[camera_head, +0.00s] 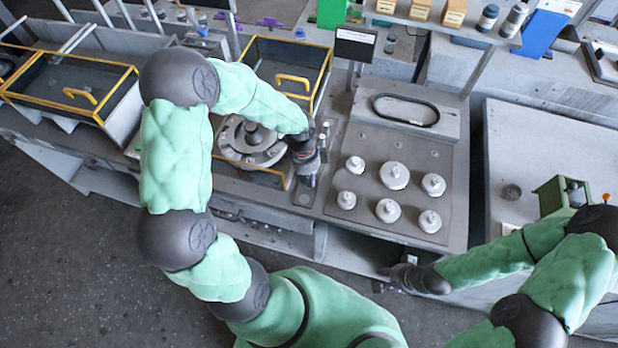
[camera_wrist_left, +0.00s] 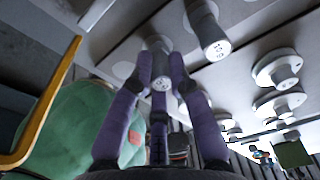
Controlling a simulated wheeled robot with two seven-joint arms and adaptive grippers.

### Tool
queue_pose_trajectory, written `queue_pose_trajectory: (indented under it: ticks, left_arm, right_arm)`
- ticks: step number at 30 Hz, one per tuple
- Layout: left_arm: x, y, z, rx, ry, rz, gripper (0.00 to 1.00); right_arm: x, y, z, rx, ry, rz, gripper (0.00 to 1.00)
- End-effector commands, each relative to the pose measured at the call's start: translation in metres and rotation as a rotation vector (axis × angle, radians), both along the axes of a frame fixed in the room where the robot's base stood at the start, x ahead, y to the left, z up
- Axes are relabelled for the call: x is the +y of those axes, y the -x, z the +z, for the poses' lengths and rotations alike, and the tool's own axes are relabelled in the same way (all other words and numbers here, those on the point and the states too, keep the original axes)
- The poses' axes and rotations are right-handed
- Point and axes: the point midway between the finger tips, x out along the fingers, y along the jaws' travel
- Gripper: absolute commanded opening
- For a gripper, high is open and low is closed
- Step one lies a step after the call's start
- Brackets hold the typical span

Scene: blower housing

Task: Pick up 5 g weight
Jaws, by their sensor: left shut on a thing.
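In the left wrist view, my left gripper (camera_wrist_left: 160,75) has its purple fingers closed around a small grey cylindrical weight (camera_wrist_left: 162,84). The mark on its round end is too small to read. A larger grey weight (camera_wrist_left: 216,49) with a marked end is just right of the fingers, apart from them. In the head view, my left gripper (camera_head: 307,182) points down left of the grey weight panel (camera_head: 372,228); the held weight cannot be made out there. My right gripper (camera_head: 388,280) is in front of the bench, too dark and small to read its jaws.
Several pale knobbed weights (camera_head: 394,175) stand in rows on the panel. A round grey housing (camera_head: 252,143) is left of my left gripper. Yellow-rimmed bins (camera_head: 70,95) stand farther left, and a sign (camera_head: 355,44) rises behind. The grey bench at right (camera_head: 520,150) has free room.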

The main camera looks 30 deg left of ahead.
Motion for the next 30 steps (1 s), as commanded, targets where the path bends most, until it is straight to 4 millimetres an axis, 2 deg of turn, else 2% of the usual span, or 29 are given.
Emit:
queue_pose_trajectory:
  ticks: [5, 11, 20, 24, 30]
  left_arm:
    - [0.0, -0.001, 0.009, -0.002, -0.001, -0.001, 0.0]
    - [0.0, 0.0, 0.037, -0.004, -0.001, -0.001, 0.0]
    - [-0.003, 0.053, 0.098, -0.006, -0.001, 0.0, 0.0]
    - [-0.005, 0.084, 0.108, -0.004, -0.001, 0.0, 0.0]
    - [-0.008, 0.117, 0.121, -0.002, 0.0, 0.001, 0.0]
  right_arm:
    - [0.0, 0.0, 0.003, 0.0, 0.0, 0.0, 0.4]
    - [0.0, 0.0, 0.01, 0.0, 0.0, 0.0, 0.4]
    - [0.0, 0.0, 0.024, 0.0, 0.0, 0.0, 0.4]
    - [0.0, 0.0, 0.027, 0.0, 0.0, 0.0, 0.4]
    - [0.0, 0.0, 0.031, 0.0, 0.0, 0.0, 0.4]
